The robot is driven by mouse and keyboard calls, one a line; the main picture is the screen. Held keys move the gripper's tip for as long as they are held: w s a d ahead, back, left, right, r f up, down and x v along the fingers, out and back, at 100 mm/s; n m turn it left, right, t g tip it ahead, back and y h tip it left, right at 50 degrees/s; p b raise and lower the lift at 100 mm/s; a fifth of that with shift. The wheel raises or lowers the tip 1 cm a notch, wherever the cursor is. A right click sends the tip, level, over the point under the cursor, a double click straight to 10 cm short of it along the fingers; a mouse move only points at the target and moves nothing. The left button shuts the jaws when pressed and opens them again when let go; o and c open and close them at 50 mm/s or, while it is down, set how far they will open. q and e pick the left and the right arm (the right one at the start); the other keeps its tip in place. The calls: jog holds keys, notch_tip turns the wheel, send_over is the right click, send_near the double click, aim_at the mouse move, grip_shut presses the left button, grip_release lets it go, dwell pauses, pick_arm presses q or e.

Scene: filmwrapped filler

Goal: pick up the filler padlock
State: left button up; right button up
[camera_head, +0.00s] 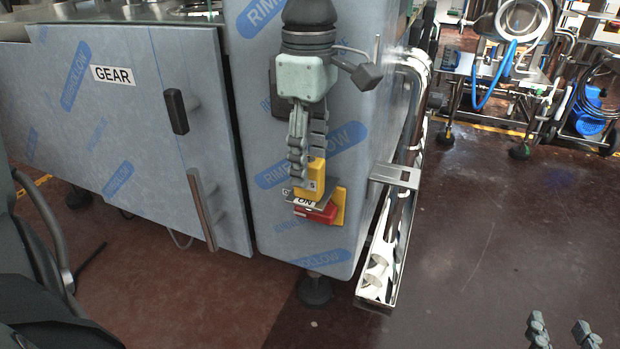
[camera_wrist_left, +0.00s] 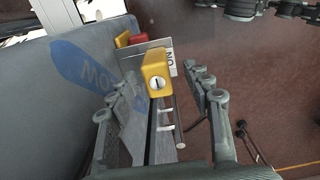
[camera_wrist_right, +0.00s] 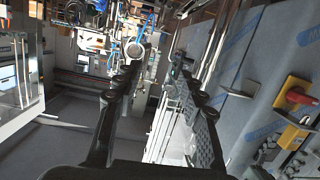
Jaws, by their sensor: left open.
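The yellow padlock (camera_head: 315,170) hangs at the switch on the film-wrapped cabinet's end panel. My left gripper (camera_head: 307,160) points down over it in the head view, partly hiding it. In the left wrist view the padlock (camera_wrist_left: 157,72) lies between the two spread fingers, with gaps on both sides. Its shackle is not clear to see. The padlock (camera_wrist_right: 293,138) also shows in the right wrist view, beside my left gripper's fingers. My right gripper (camera_head: 560,333) is open and empty over the floor, at the bottom right of the head view, far from the padlock.
Behind the padlock are an "ON" plate (camera_head: 306,203), a red switch handle (camera_head: 318,212) and its yellow backing (camera_head: 339,207). A cabinet door marked GEAR (camera_head: 113,75) with handles is at left. A metal channel (camera_head: 385,265) runs down beside the cabinet. Floor at right is open.

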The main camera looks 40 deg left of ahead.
aim_at(310, 173)
pick_arm(q)
notch_tip(310, 173, down, 3)
jog(key=shift+w+a+f, duration=0.1)
jog(key=shift+a+f, duration=0.05)
jog(key=shift+f, duration=0.05)
grip_shut()
jog(key=shift+r, duration=0.1)
